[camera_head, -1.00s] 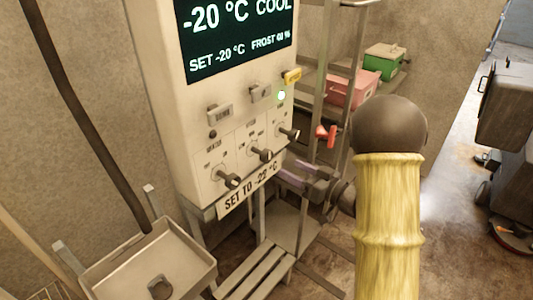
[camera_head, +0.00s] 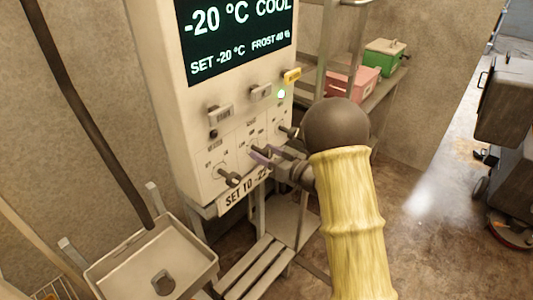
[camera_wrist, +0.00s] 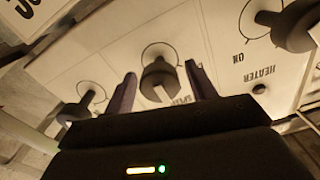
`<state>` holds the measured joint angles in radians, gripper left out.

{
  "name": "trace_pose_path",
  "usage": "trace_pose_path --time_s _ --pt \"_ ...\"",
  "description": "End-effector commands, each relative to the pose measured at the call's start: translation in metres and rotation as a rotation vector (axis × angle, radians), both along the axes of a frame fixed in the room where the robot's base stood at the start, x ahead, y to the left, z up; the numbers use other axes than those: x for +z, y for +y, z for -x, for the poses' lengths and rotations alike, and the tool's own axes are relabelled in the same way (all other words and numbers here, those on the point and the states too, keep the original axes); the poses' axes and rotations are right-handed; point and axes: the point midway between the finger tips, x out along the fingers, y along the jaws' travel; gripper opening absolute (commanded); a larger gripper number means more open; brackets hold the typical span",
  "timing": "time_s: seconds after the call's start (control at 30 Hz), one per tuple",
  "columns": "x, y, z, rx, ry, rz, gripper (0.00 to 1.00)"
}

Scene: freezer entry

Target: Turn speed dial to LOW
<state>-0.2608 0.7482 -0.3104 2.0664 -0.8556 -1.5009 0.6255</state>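The speed dial (camera_wrist: 160,72) is the dark middle knob on the control panel, with a partly hidden "SPE..." label beside it in the wrist view. A pale mark shows on its lower edge; I cannot read the setting it points to. My gripper (camera_wrist: 162,78) is open, with one purple finger on each side of the knob and visible gaps between. In the head view my gripper (camera_head: 265,156) is at the middle of the dial row and largely covers the speed dial.
The heater dial (camera_wrist: 285,27) and another dial (camera_wrist: 85,105) flank the speed dial. The display (camera_head: 236,38) reads -20 °C COOL. A metal tray (camera_head: 150,262) is below left, a shelf with boxes behind.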

Motion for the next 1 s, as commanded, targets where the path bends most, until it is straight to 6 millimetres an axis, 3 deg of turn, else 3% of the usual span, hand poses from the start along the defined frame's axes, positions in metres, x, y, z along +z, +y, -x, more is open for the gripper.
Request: trace_pose_path --time_s 0.03,0.2,0.67,1.0 --pt "0.0001 -0.0002 0.0001 0.000 0.000 0.000 0.45" --pt "0.0003 -0.0003 0.0001 0.000 0.000 0.000 0.14" --pt "-0.0019 -0.0011 -0.0001 -0.002 -0.058 0.042 0.14" --pt "-0.0047 -0.0010 0.0003 -0.003 -0.239 0.181 0.14"
